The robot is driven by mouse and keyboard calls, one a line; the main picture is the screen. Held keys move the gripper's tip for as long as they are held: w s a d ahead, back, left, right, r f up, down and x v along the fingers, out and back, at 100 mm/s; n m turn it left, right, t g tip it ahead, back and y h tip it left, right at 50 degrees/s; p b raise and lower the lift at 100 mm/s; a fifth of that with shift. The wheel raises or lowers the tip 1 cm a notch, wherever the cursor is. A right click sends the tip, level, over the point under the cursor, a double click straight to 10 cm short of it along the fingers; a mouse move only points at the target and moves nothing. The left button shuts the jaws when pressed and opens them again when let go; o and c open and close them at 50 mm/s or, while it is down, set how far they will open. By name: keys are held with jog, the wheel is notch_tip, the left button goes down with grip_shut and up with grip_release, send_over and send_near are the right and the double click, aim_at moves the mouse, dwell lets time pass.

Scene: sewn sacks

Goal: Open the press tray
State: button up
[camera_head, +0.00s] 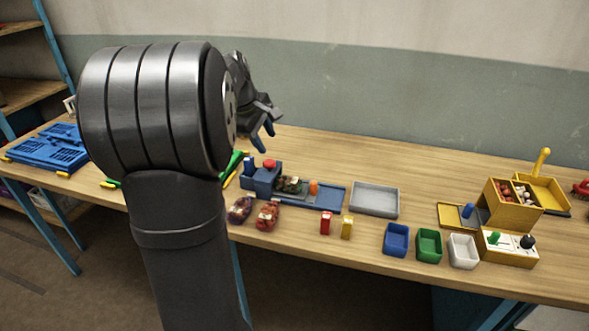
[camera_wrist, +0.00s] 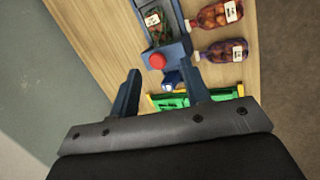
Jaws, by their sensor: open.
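The blue press (camera_head: 262,179) stands on the bench with a red button (camera_head: 269,163) on top. Its low blue tray (camera_head: 328,197) runs to the right, with a dark green patterned sack (camera_head: 291,185) and an orange knob (camera_head: 314,187) along it. In the wrist view the red button (camera_wrist: 157,61) and part of the blue tray (camera_wrist: 174,13) show near the top. My gripper (camera_head: 264,136) is open and empty, above and behind the press. Its two fingers (camera_wrist: 162,76) are spread apart below the button in the wrist view. The orange knob is out of the wrist view.
Two filled sacks (camera_head: 268,215) lie in front of the press. Red and yellow small blocks (camera_head: 347,228) stand by the front edge. A grey tray (camera_head: 374,213) is right of the press. Green and yellow items (camera_wrist: 175,99) lie left of it. Small bins (camera_head: 429,245) stand farther right.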

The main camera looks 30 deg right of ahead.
jog(key=s+d+f+m+t, duration=0.15)
jog(key=d+m, duration=0.25)
jog(key=m, duration=0.4)
jog(key=s+d+f+m+g, duration=0.1)
jog(key=s+d+f+m, duration=0.2)
jog(key=m, duration=0.8)
send_near(314, 182)
jog(key=shift+t, duration=0.35)
jog(key=x, duration=1)
jog(key=shift+s+f, duration=0.1)
jog(key=shift+s, duration=0.2)
jog(key=shift+c, duration=0.2)
